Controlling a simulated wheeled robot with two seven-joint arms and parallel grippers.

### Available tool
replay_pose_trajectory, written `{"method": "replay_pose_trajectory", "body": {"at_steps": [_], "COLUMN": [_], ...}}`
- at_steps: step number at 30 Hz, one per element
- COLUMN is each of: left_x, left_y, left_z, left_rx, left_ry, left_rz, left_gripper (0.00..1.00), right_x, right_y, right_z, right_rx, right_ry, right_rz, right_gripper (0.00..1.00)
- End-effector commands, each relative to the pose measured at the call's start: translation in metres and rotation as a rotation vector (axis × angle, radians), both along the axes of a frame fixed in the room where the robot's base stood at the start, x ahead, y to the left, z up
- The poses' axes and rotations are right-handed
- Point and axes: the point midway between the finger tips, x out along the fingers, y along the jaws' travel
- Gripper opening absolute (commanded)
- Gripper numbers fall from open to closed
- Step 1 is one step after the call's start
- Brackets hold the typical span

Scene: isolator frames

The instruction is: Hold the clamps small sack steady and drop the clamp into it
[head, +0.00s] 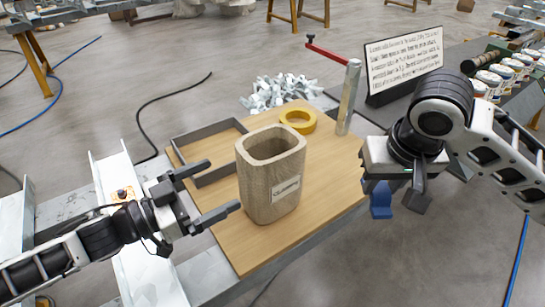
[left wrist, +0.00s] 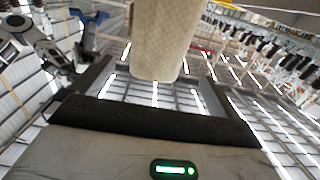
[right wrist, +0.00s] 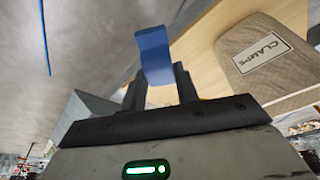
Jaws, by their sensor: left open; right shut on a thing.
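The clamps small sack (head: 271,172) is a beige woven, open-topped sack standing upright on the wooden board, with a label reading CLAMPS. It also shows in the left wrist view (left wrist: 160,40) and the right wrist view (right wrist: 270,60). My left gripper (head: 222,188) is open, its fingers pointing at the sack's left side; I cannot tell whether they touch it. My right gripper (head: 405,195) is shut on the blue clamp (head: 380,200), right of the board and apart from the sack. The clamp sticks out past the fingertips in the right wrist view (right wrist: 154,55). The sack's inside bottom is hidden.
The wooden board (head: 235,245) also holds a grey open frame (head: 205,133), a yellow tape roll (head: 298,120) and a metal post with a red handle (head: 348,97). Behind lies a pile of metal pieces (head: 280,92). A text sign (head: 405,65) and several cans (head: 505,75) stand right.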

Motion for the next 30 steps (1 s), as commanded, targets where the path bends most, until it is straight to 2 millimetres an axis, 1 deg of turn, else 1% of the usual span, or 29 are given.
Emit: {"method": "replay_pose_trajectory", "body": {"at_steps": [4,6,8,11,14,15,17,18,20,21,24,27,30], "left_x": [0.000,0.000,0.000,0.000,0.000,0.000,0.000,0.000,0.000,0.000,0.000,0.000,0.000], "left_y": [0.000,0.000,0.000,0.000,0.000,0.000,0.000,0.000,0.000,0.000,0.000,0.000,0.000], "left_z": [0.000,0.000,0.000,0.000,0.000,0.000,0.000,0.000,0.000,0.000,0.000,0.000,0.000], "left_rx": [0.000,0.000,0.000,0.000,0.000,0.000,0.000,0.000,0.000,0.000,0.000,0.000,-0.001], "left_ry": [0.000,0.000,0.000,0.000,0.000,0.000,0.000,0.000,0.000,0.000,0.000,0.000,-0.001], "left_rz": [0.000,0.000,0.000,0.000,0.000,0.000,0.000,0.000,0.000,0.000,0.000,0.000,0.000], "left_gripper": [1.00,1.00,1.00,1.00,1.00,1.00,1.00,1.00,1.00,1.00,1.00,1.00,1.00], "right_x": [0.001,0.005,0.013,0.035,0.061,0.070,0.081,0.086,0.092,0.094,0.097,0.097,0.097], "right_y": [0.001,0.004,0.011,0.031,0.060,0.074,0.094,0.107,0.126,0.137,0.160,0.175,0.182], "right_z": [0.001,0.004,0.009,0.027,0.056,0.070,0.093,0.108,0.131,0.146,0.177,0.198,0.209], "right_rx": [0.001,0.001,0.002,0.003,0.002,0.003,0.001,0.000,-0.001,-0.002,-0.002,-0.001,0.000], "right_ry": [-0.001,-0.003,-0.004,-0.009,-0.012,-0.012,-0.012,-0.011,-0.009,-0.009,-0.007,-0.005,-0.002], "right_rz": [0.003,0.023,0.061,0.176,0.345,0.418,0.524,0.591,0.678,0.732,0.838,0.908,0.945], "right_gripper": [0.00,0.00,0.00,0.00,0.00,0.00,0.00,0.00,0.00,0.00,0.00,0.00,0.00]}}
